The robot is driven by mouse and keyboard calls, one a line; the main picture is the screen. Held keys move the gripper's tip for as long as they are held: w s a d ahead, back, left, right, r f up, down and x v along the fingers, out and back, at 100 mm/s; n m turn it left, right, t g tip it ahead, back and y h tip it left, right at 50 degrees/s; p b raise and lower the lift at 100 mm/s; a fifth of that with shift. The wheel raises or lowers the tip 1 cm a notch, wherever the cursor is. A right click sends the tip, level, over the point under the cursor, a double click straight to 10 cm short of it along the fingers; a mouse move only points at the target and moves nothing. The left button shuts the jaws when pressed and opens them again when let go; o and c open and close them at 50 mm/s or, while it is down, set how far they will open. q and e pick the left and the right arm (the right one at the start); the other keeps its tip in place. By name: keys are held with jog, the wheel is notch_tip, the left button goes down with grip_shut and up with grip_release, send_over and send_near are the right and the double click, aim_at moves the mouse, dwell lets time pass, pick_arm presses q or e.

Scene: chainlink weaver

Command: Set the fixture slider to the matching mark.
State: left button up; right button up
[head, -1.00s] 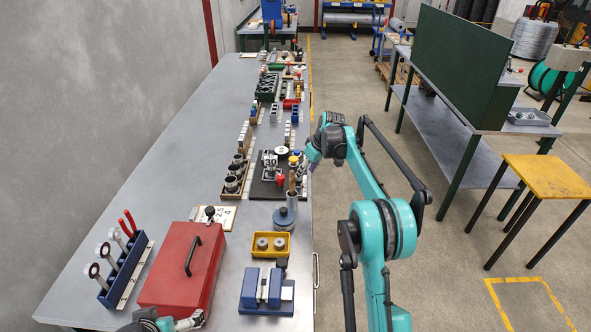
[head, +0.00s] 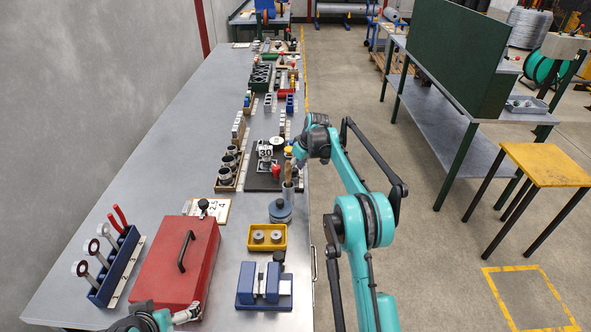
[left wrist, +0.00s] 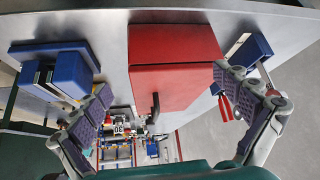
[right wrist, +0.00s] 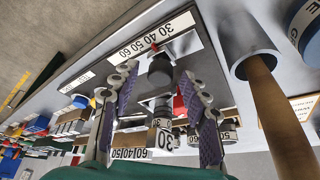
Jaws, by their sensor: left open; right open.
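In the right wrist view, the fixture's white scale strip (right wrist: 158,36) reads 30 40 50 60. A small red pointer shows by the strip, at the end of a dark slider knob (right wrist: 160,72). My right gripper (right wrist: 158,82) is open, with its fingers on either side of the knob in the picture; contact cannot be told. A card reading 30 (right wrist: 165,139) stands on the fixture and also shows in the head view (head: 265,153). In the head view, my right gripper (head: 302,155) is at the right edge of the fixture's dark plate (head: 262,184). My left gripper (left wrist: 168,85) is open and empty, above the bench.
A grey cup with a wooden handle (right wrist: 262,75) stands close to my right gripper. A red toolbox (head: 178,262), a blue vise (head: 265,288), a yellow tray (head: 267,247) and a blue tool rack (head: 112,270) stand on the near bench. Bare bench lies at the left.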

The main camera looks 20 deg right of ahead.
grip_shut()
jog(key=shift+s+a, duration=0.2)
jog(key=shift+s, duration=0.45)
jog(key=shift+s+a, duration=0.15)
jog(key=shift+s, duration=0.45)
grip_release()
jog(key=shift+s, duration=0.1)
jog(key=v, duration=1.2)
